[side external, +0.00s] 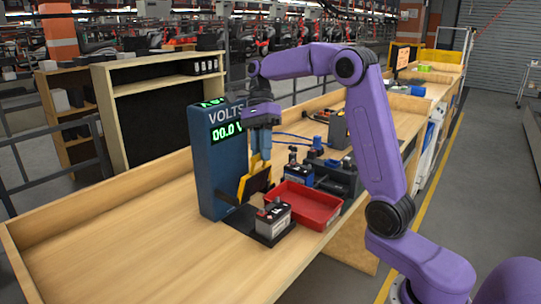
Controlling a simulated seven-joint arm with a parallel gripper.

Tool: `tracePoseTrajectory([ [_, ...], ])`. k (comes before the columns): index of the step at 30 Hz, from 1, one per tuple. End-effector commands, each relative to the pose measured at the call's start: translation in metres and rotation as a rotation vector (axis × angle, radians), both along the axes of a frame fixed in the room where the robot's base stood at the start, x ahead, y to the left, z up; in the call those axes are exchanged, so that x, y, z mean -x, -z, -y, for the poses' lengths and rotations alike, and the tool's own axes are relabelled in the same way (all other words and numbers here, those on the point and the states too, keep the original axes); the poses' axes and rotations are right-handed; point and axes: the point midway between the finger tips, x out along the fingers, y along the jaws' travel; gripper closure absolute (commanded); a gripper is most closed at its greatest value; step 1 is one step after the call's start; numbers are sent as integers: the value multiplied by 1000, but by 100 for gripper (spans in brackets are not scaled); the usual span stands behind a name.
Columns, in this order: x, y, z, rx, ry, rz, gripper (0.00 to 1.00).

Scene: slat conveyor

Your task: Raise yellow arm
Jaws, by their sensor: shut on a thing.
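The yellow arm (243,187) stands out from the front of the blue voltmeter box (206,165), low down, with a dark panel beside it. My gripper (262,163) points down from above, with its fingertips at the upper part of the yellow arm. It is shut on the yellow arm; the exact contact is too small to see. The voltmeter's green display reads about 00.0 V.
A battery (273,217) stands on a dark plate in front of the voltmeter. A red tray (303,204) lies to its right, with dark and blue devices (338,178) behind. The wooden bench (130,225) is clear at left. Shelves stand behind.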

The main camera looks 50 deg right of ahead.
Motion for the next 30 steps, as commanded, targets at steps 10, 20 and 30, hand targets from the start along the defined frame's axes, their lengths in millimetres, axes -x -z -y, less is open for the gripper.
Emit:
tracePoseTrajectory([
  [10,-13,6,0,8,-1,-4,100],
  [20,-14,7,0,9,-1,-6,100],
  [30,-14,5,0,7,0,-4,56],
])
